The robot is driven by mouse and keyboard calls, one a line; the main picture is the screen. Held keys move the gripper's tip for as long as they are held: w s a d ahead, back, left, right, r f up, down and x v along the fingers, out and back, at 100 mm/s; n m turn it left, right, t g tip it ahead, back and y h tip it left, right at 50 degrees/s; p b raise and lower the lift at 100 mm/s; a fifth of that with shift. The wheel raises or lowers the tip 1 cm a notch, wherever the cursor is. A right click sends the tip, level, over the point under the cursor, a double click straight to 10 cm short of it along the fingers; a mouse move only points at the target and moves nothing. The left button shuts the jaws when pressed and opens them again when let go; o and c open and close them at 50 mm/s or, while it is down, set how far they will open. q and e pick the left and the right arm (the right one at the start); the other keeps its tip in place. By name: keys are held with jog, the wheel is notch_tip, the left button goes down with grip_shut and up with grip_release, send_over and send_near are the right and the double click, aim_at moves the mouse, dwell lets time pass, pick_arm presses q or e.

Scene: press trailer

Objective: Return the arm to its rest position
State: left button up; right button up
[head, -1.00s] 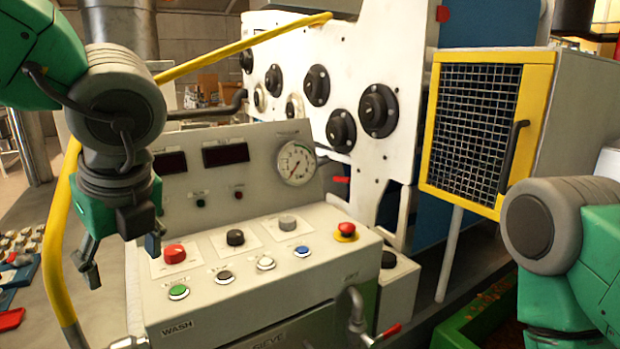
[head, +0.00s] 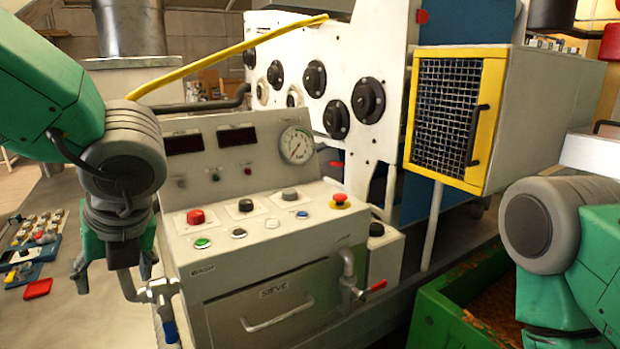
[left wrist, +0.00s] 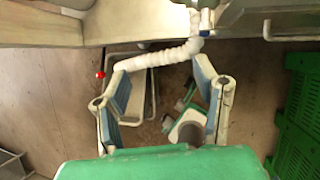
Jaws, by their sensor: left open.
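My left arm comes in from the left in the head view, with its forearm bent down at a grey joint. My left gripper (head: 113,272) hangs below it, fingers pointing down and spread apart, with nothing between them. It is at the left of the control panel (head: 240,215), in front of a metal pipe and valve as seen here. In the left wrist view the two blue-padded fingers of my left gripper (left wrist: 160,88) are wide apart above the floor. My right arm shows at the right edge of the head view; its gripper is out of the picture.
The panel has a red button (head: 195,217), a gauge (head: 297,145) and a sieve drawer (head: 265,305). A yellow-framed mesh cage (head: 455,115) and a green bin (head: 440,320) stand at right. A white corrugated hose (left wrist: 160,58) lies beyond the fingers in the wrist view.

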pick_arm(q)
jog(key=s+a+f+m+t+b, duration=0.1)
jog(key=a+f+m, duration=0.2)
jog(key=f+m, duration=0.95)
jog(key=a+f+m+t+b, duration=0.1)
jog(key=a+f+m, duration=0.3)
jog(key=f+m, duration=0.85)
jog(key=s+d+f+m+g+h, duration=0.2)
jog(key=s+f+m, duration=0.6)
jog(key=s+m, duration=0.1)
jog(key=s+d+f+m+g+h+b, duration=0.1)
jog(key=s+d+f+m+g+h, duration=0.1)
jog(key=s+f+m, duration=0.7)
jog(key=s+m+h, duration=0.1)
jog(key=s, duration=0.2)
jog(key=shift+s+d, duration=0.25)
jog(key=shift+d, duration=0.15)
